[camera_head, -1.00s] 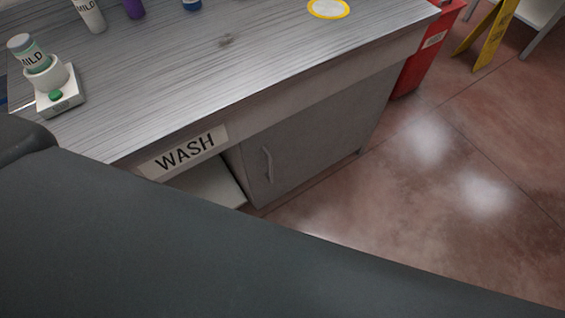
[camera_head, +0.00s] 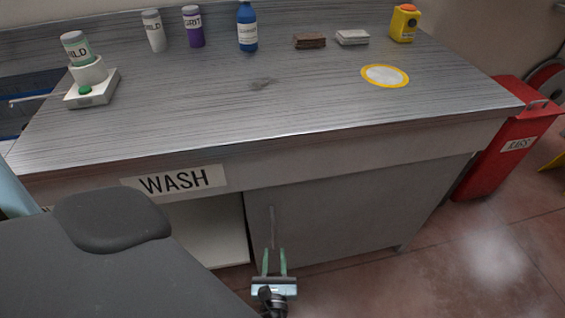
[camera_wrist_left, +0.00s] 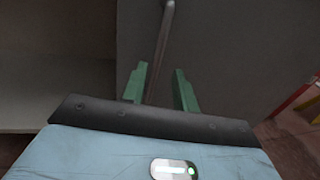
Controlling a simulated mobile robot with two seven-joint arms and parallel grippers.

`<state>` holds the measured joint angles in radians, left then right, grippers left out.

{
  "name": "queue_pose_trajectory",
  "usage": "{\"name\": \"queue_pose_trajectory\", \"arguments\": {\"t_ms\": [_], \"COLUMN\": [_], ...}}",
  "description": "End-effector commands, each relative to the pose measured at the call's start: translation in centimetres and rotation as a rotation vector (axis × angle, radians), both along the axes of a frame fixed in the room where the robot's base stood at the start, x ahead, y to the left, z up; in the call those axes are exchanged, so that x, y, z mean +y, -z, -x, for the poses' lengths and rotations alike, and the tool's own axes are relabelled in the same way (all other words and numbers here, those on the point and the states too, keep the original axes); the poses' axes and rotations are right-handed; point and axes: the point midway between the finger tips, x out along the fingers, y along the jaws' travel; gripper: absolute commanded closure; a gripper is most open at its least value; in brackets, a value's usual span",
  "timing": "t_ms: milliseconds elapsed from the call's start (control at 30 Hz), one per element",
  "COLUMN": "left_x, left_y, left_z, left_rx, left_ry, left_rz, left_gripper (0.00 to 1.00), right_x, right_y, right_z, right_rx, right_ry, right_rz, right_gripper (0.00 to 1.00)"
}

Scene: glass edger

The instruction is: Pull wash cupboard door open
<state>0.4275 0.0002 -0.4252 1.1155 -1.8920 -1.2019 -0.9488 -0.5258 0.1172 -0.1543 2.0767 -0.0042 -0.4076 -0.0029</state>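The wash cupboard door (camera_head: 350,205) is a flat grey panel under the counter, right of an open shelf space. It looks shut. Its slim vertical handle (camera_head: 272,228) is near the left edge; it also shows in the left wrist view (camera_wrist_left: 164,35). My left gripper (camera_head: 274,256) is in front of the door at the handle's lower end. In the left wrist view its green fingers (camera_wrist_left: 160,85) are apart, with the handle's lower part lying between or just beyond them; contact cannot be told. My right gripper is not in view.
The WASH label (camera_head: 175,181) is on the counter's front edge. Several bottles, a brown block (camera_head: 309,40) and a yellow-ringed disc (camera_head: 385,76) are on the counter (camera_head: 200,125). A red bin (camera_head: 510,140) stands right of the cupboard. The floor in front looks clear.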

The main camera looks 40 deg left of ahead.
Motion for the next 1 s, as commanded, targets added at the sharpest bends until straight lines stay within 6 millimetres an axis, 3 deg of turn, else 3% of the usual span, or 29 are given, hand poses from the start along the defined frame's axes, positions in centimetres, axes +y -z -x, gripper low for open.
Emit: {"name": "queue_pose_trajectory", "arguments": {"t_ms": [267, 700, 1000], "left_x": [0.6, 4.3, 4.9], "left_y": [-0.1, 0.0, 0.0], "left_z": [-0.8, -5.4, -6.2], "left_rx": [-0.002, -0.001, 0.000], "left_ry": [0.000, 0.000, 0.000], "left_rz": [-0.002, 0.001, 0.004], "left_gripper": [0.71, 0.71, 0.71], "right_x": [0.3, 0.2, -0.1], "right_y": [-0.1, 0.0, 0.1], "right_z": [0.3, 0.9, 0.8], "right_rx": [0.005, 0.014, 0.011], "right_ry": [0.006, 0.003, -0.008], "right_rz": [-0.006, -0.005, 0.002], "right_gripper": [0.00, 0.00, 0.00]}}
